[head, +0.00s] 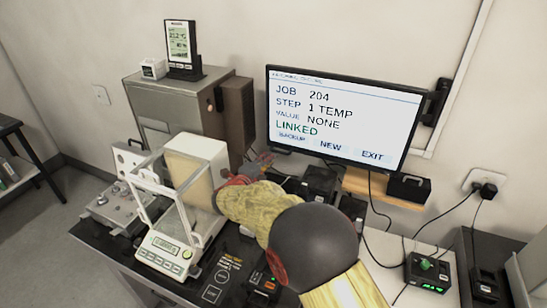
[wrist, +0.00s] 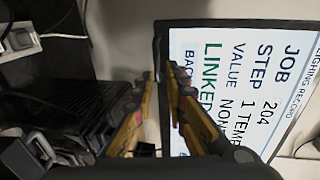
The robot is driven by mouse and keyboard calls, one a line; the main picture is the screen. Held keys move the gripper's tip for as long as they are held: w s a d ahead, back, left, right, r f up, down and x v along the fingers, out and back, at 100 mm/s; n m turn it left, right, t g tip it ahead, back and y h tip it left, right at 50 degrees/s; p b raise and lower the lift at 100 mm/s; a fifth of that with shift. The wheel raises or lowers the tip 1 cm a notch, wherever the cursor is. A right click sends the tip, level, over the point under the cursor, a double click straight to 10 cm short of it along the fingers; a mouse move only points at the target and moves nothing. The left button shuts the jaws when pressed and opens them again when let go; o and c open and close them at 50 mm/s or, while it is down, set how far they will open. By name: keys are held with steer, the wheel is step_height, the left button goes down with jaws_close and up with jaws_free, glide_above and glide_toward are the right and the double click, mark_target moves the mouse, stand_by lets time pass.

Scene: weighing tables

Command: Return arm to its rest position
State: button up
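My arm (head: 257,208) reaches from the bottom of the head view up and left, past the right side of the balance. My gripper (head: 262,162) is at its far end, in front of the wall and left of the monitor's lower edge. In the wrist view my gripper (wrist: 161,78) shows two yellow and dark fingers with a gap between them. Nothing is between the fingers. The monitor (head: 338,118) shows job 204, step 1 TEMP, value NONE and LINKED. It also shows behind the fingers in the wrist view (wrist: 245,75).
A balance (head: 165,252) with a clear draft shield stands left of my arm. A grey cabinet (head: 165,100) carries a small display (head: 181,45). Dark devices (head: 320,182) sit below the monitor.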

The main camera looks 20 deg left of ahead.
steer(key=shift+s+r, duration=0.1)
steer(key=shift+s, duration=0.4)
